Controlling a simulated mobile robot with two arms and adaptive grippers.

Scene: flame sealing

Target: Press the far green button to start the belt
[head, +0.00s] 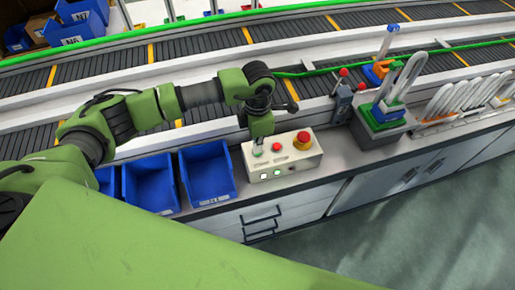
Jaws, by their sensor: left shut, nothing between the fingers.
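A white control box (297,163) stands on the counter in the middle of the view. On its top are a small red button (277,147) and a large red mushroom knob (303,140). My left gripper (259,147) is shut and empty, pointing down at the left end of the box top. A green button there is mostly hidden at the fingertips; I cannot tell whether they touch it. A small green light (278,173) shows on the box front. My right gripper is not in view.
Blue bins (207,172) stand left of the box. A conveyor belt (200,45) runs behind the counter. To the right are a small grey device with red knobs (343,98), a fixture with a looped tube (383,112) and a rack of white tubes (462,98).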

